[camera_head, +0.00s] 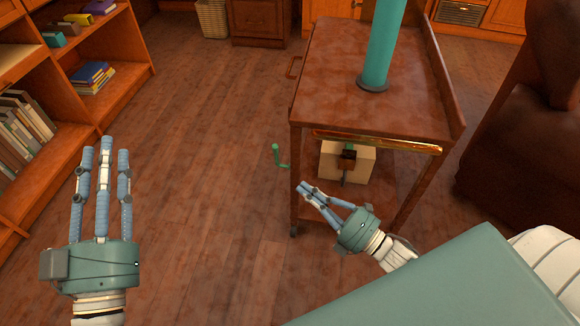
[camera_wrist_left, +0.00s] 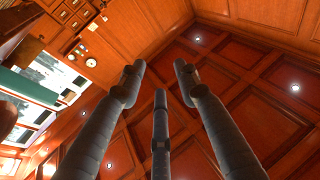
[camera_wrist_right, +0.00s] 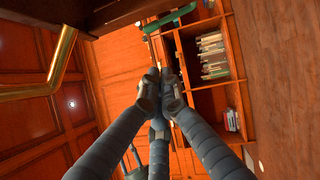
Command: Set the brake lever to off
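A green crank-shaped lever (camera_head: 277,157) sticks out at the left side of the wooden cart (camera_head: 345,90), low beside its front left post. It looks like the brake lever; no off marking is readable. A green bar (camera_wrist_right: 170,18) at the top of the right wrist view may be the same lever. My right gripper (camera_head: 307,188) is in front of the cart's lower left part, below and right of the lever and apart from it. Its fingertips are drawn together with nothing visible between them. My left gripper (camera_head: 105,145) is open and empty, over the floor at the left.
A teal column (camera_head: 386,45) stands on the cart top. A cream box (camera_head: 345,163) with a dark fitting sits on the lower shelf, under a brass rail (camera_head: 375,142). A bookshelf (camera_head: 125,80) is at the left, a dark brown armchair (camera_head: 520,130) at the right. Floor left of the cart is clear.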

